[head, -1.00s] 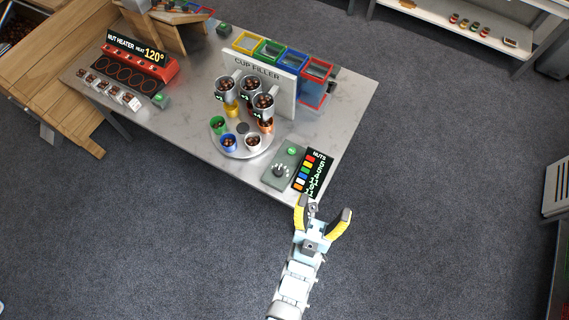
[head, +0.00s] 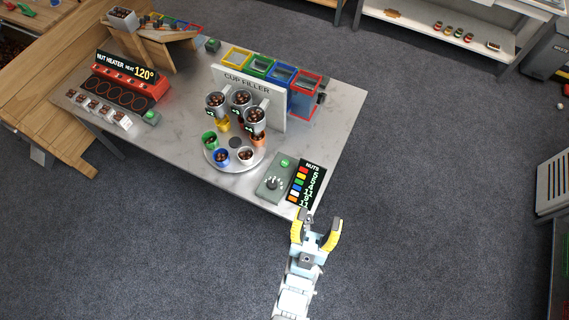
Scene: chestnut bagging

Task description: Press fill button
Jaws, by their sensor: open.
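The control panel (head: 269,188) is a grey-green box at the front right corner of the marble table. A round green button (head: 285,163) sits on its upper part, with a dark knob (head: 272,184) below it. I cannot read the button's label. My gripper (head: 317,226) has yellow and dark fingers, spread apart and empty. It is off the table's front right corner, below and right of the panel in the picture, apart from the button.
The nuts display (head: 307,180) stands right beside the panel, near my gripper. The round turntable (head: 231,166) with several cups is to the left, under the cup filler (head: 247,88). The nut heater (head: 127,75) is at the far left. Open carpet surrounds the table's front.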

